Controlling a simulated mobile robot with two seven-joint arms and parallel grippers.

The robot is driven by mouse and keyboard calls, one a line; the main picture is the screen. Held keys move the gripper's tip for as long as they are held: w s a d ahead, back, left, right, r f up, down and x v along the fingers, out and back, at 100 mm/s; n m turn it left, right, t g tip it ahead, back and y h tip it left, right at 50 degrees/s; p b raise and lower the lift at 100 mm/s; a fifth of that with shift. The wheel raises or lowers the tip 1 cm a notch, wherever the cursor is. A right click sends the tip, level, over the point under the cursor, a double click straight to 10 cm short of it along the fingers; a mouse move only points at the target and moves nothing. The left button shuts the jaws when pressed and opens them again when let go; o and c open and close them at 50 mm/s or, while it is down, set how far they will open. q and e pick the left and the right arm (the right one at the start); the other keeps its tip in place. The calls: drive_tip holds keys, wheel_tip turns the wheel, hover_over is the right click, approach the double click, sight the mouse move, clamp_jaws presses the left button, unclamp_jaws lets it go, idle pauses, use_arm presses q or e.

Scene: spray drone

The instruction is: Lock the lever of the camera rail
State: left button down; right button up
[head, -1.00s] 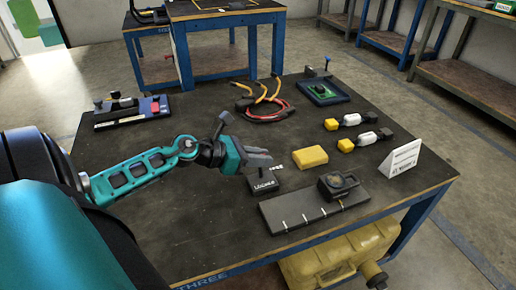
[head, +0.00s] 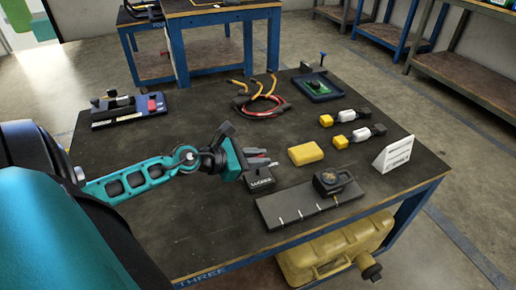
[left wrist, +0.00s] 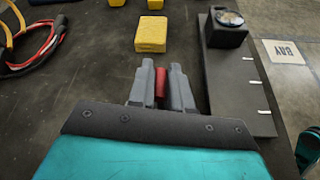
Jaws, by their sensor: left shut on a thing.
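The camera rail (head: 292,216) is a flat grey plate with white marks near the table's front edge. A dark camera-like block (head: 333,180) sits at its right end. A small dark block labelled "LOCKED" (head: 261,182) stands beside the rail's left end. My left gripper (head: 262,158) is just above this block. In the left wrist view, the fingers (left wrist: 161,72) are shut on the red lever (left wrist: 161,84), which shows between them. The lever's base is hidden behind the fingers. The rail also shows in the left wrist view (left wrist: 226,85).
A yellow block (head: 306,154) lies just beyond the rail. A white sign (head: 395,155) stands at the right table edge. Red and yellow cables (head: 262,104), a tray with a green board (head: 317,88) and a tool holder (head: 128,108) lie farther back. The table's left front is clear.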

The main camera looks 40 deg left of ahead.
use_arm(q)
drive_tip(key=c, duration=1.1)
unclamp_jaws()
drive_tip(key=v, duration=1.3)
drive_tip(key=shift+p, duration=0.3)
use_arm(e)
drive_tip(key=shift+r, duration=0.35)
use_arm(q)
drive_tip(key=shift+w, duration=0.1)
drive_tip(key=s+d+f+m+g+y+p, duration=0.1)
drive_tip(key=d+f+m+p, duration=0.1)
drive_tip(key=d+m+p, duration=0.4)
drive_tip(key=s+d+f+m+y+p, duration=0.1)
drive_tip(key=d+m+p, duration=0.4)
drive_tip(key=d+m, duration=1.1)
drive_tip(key=f+m, duration=0.1)
drive_tip(key=m, duration=0.8)
drive_tip(key=shift+f+g+y+p, duration=0.25)
drive_tip(key=shift+g+y+p, duration=0.15)
use_arm(e)
drive_tip(key=s+d+r, duration=0.1)
drive_tip(key=d+r, duration=0.2)
drive_tip(key=r, duration=0.4)
drive_tip(key=shift+s+r+h, duration=0.2)
drive_tip(key=shift+r+h, duration=0.1)
drive_tip(key=shift+h, duration=0.1)
